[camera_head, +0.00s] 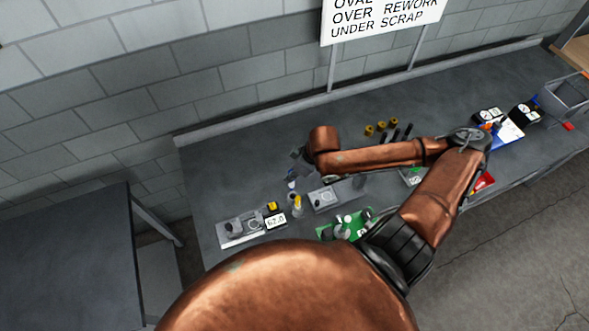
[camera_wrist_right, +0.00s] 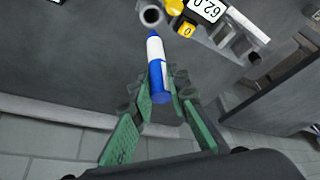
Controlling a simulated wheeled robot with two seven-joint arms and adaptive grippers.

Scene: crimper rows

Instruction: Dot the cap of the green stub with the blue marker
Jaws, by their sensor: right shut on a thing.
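My right gripper (camera_head: 302,160) is over the table, left of the middle in the head view. In the right wrist view its green-padded fingers (camera_wrist_right: 166,92) are shut on the blue marker (camera_wrist_right: 157,65), which has a blue body and a white section towards its far end. The marker points away from the gripper, towards a small grey round piece with a dark opening (camera_wrist_right: 151,16). In the head view the marker is a small blue and white spot (camera_head: 291,178) below the gripper. I cannot pick out the green stub for sure. My left gripper is not in view.
A display reading 62.0 (camera_head: 276,221) stands beside a grey fixture (camera_head: 239,230) and a yellow-topped item (camera_head: 297,203). A green tray (camera_head: 324,233) holds pale pieces. A grey basket (camera_head: 565,97) stands far right. The table's back left is clear.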

